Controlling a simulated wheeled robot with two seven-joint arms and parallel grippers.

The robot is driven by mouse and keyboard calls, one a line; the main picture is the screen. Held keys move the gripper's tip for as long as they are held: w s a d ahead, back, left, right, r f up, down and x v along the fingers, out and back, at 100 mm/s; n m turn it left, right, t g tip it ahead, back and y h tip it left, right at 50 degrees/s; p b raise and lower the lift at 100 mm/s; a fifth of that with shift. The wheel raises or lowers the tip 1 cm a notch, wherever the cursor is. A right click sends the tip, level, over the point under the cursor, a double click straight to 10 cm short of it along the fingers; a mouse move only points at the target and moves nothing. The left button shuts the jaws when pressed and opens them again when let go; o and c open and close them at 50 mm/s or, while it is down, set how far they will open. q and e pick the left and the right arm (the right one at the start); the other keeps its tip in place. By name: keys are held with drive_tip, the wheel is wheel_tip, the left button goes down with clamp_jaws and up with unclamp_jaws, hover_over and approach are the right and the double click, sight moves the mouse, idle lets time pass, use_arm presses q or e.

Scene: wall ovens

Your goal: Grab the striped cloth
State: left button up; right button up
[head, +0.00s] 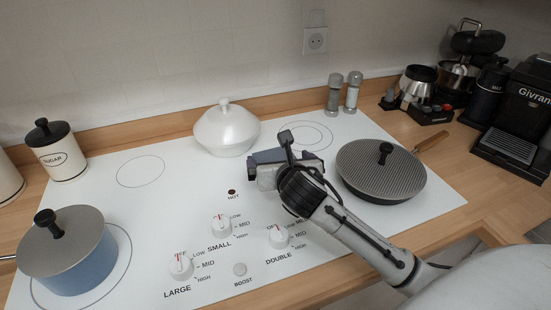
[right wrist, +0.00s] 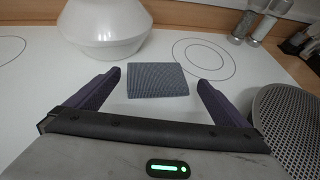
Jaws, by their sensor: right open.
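The cloth (right wrist: 157,80) is a small grey-blue folded square lying flat on the white stove top, in the middle of the right wrist view. Its stripes are too fine to make out. My right gripper (head: 284,160) is open, its two dark purple fingers spread wide. In the right wrist view the cloth lies ahead of and between the fingertips, with a gap on each side, and nothing is held. In the head view the gripper mostly hides the cloth. My left gripper is not in view.
A white lidded bowl (head: 227,131) stands just behind and left of the cloth. A pan with a ridged grey lid (head: 381,168) is close on the right. A blue pot (head: 68,252) stands far left. Shakers (head: 344,93) stand at the back. The stove's middle left is clear.

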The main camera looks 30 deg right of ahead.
sight(276, 159)
drive_tip(key=shift+x, duration=1.4)
drive_tip(key=c, duration=0.7)
